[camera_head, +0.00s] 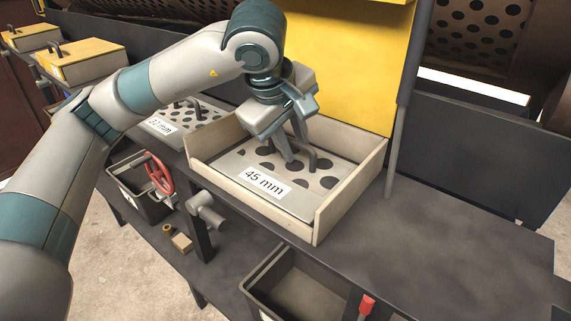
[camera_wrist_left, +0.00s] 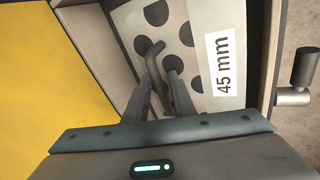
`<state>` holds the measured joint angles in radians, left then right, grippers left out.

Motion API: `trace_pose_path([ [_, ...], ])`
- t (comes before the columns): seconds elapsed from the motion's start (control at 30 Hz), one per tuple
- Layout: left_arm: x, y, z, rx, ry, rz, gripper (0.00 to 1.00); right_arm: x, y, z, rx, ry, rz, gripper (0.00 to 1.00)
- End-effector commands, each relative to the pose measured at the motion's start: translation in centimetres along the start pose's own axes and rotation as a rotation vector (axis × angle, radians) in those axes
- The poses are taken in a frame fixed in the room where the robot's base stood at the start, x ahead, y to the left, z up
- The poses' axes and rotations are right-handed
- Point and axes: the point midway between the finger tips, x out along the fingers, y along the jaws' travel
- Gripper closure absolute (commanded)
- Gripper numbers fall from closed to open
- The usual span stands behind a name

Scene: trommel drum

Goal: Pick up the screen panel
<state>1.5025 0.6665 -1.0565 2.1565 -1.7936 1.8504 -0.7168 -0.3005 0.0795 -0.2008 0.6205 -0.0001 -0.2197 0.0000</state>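The 45 mm screen panel (camera_head: 308,199) is a grey plate with round dark holes, a white label and a bent grey handle (camera_head: 313,160). It lies flat in a pale open tray (camera_head: 349,196) on the bench. My left gripper (camera_head: 294,155) reaches down over the panel by the handle, its fingers apart. In the left wrist view the panel (camera_wrist_left: 200,14) fills the tray's opening, and the handle (camera_wrist_left: 152,50) runs between the two fingers of the left gripper (camera_wrist_left: 161,78). Contact with the handle cannot be made out. My right gripper is not in view.
A 32 mm-like labelled panel (camera_head: 187,117) lies to the left, its label partly unclear. A yellow board (camera_head: 345,65) stands behind the tray. The bench right of the tray (camera_head: 440,235) is clear.

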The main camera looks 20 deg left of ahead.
Motion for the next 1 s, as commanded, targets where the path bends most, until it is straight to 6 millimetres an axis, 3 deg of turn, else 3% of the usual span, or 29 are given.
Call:
trace_pose_path([
  [0.2, -0.03, 0.01, -0.01, 0.0, 0.0, 0.0, 0.77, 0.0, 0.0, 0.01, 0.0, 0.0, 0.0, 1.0],
  [0.3, -0.04, 0.02, -0.01, 0.0, 0.0, 0.0, 0.98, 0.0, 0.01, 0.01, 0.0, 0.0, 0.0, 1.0],
  [0.33, -0.04, 0.02, -0.01, 0.0, 0.0, 0.0, 1.0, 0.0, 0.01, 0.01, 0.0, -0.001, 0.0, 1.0],
  [1.0, -0.1, -0.07, -0.01, 0.003, 0.001, -0.001, 1.0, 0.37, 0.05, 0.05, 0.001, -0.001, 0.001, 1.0],
])
